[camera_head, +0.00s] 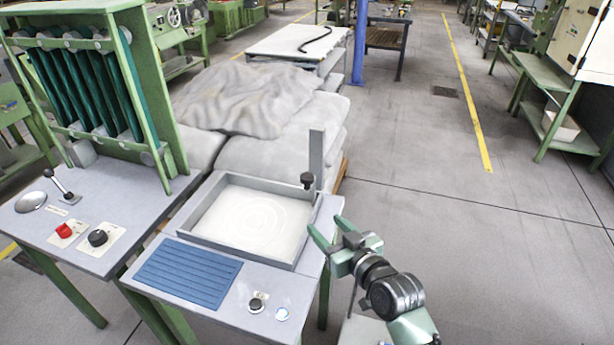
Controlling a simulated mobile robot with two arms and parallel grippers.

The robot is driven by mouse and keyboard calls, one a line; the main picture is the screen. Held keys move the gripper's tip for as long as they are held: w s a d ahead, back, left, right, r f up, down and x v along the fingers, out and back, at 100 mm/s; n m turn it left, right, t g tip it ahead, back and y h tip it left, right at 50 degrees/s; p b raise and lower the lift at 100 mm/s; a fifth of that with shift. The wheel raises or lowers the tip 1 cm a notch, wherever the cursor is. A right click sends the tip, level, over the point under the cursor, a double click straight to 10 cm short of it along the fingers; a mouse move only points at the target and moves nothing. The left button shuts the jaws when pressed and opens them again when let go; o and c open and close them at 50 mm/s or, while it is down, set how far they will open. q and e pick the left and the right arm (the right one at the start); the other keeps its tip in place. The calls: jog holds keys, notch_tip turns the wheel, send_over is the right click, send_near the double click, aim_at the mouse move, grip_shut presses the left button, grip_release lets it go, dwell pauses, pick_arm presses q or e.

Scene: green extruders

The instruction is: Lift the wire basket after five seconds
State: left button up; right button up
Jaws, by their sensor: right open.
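I cannot make out a wire basket in this view. A square grey-walled tank (254,185) stands on the right-hand work table, with a pale, faintly ringed surface inside it. A grey upright post (316,158) with a black knob (307,180) rises at the tank's right back side. My right gripper (327,226) is open and empty, just right of the tank's right wall, with its fingers pointing up and left. Whether it touches the tank I cannot tell. My left gripper is not in view.
A blue ribbed mat (188,274) and a black knob (256,304) lie in front of the tank. On the left are a lever (62,186), a red button (64,230) and a green-framed rack (95,85). Covered sacks (240,100) are stacked behind.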

aim_at(310, 180)
jog(key=w+r, duration=0.1)
jog(key=r, duration=0.1)
jog(key=w+a+r+t, duration=0.1)
jog(key=w, duration=0.1)
jog(key=w+r+t+y, duration=0.1)
jog(key=w+r, duration=0.1)
jog(key=shift+w+a+r, duration=0.1)
jog(key=shift+a+r, duration=0.15)
jog(key=shift+r, duration=0.05)
jog(key=shift+x, duration=3.75)
jog(key=shift+r, duration=0.15)
jog(key=shift+d, duration=0.1)
grip_shut()
